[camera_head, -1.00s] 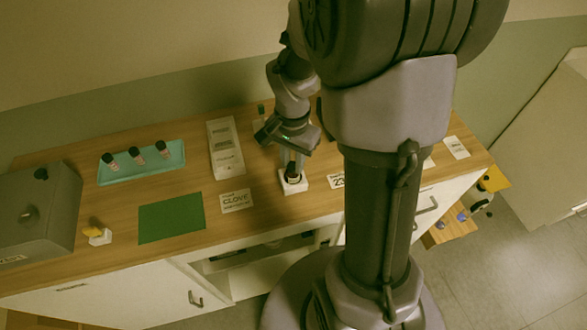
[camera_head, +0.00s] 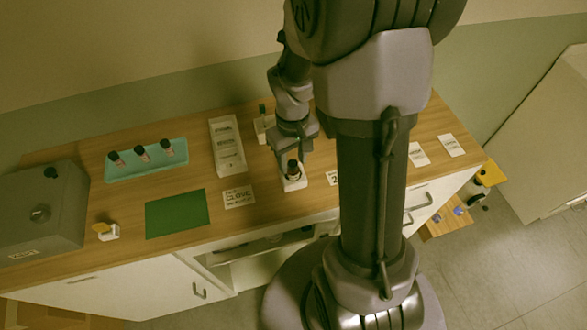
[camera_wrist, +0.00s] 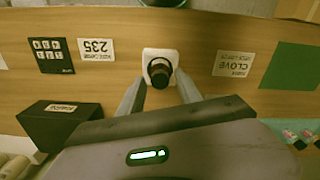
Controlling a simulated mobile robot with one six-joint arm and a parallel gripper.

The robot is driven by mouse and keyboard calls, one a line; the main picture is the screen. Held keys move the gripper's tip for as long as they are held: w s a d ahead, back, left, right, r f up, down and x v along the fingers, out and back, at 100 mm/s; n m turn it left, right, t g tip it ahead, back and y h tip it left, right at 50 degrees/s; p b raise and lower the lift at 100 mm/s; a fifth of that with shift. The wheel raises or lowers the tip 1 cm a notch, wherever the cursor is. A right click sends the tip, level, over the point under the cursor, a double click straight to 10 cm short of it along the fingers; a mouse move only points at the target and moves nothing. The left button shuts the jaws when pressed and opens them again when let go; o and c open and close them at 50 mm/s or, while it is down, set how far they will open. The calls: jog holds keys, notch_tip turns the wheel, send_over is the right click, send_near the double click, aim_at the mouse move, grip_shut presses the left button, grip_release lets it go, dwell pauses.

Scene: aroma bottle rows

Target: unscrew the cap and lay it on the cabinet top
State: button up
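A dark bottle with a black cap (camera_head: 293,167) stands upright in a white holder (camera_head: 295,185) near the cabinet top's front edge. In the wrist view the black cap (camera_wrist: 160,76) is seen from above, in the white holder (camera_wrist: 150,53). My gripper (camera_wrist: 160,84) is open, with one finger to each side of the bottle and a gap between the fingers and the cap. In the head view my gripper (camera_head: 292,152) is just above and behind the cap. The wooden cabinet top (camera_head: 120,205) has bare areas.
A teal tray (camera_head: 150,172) holds three dark-capped bottles. A green mat (camera_head: 176,214), a CLOVE card (camera_head: 238,197) and a small white block with a yellow top (camera_head: 107,231) lie left. A grey box (camera_head: 45,210) stands far left. A black box (camera_wrist: 52,122) shows in the wrist view.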

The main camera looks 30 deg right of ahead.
dwell(0.4)
jog(key=shift+f+m+b, duration=0.25)
jog(key=shift+m+b, duration=0.45)
jog(key=shift+m, duration=0.5)
jog(key=m+b, duration=0.2)
jog(key=m, duration=0.3)
jog(key=shift+f+m+b, duration=0.1)
jog(key=shift+m+b, duration=0.25)
jog(key=shift+m, duration=0.05)
jog(key=m+b, duration=0.2)
jog(key=m, duration=0.4)
jog(key=shift+b, duration=0.3)
jog(key=shift+m+b, duration=0.45)
jog(key=shift+m, duration=0.75)
jog(key=shift+r+m, duration=0.35)
jog(key=shift+m, duration=0.55)
grip_shut()
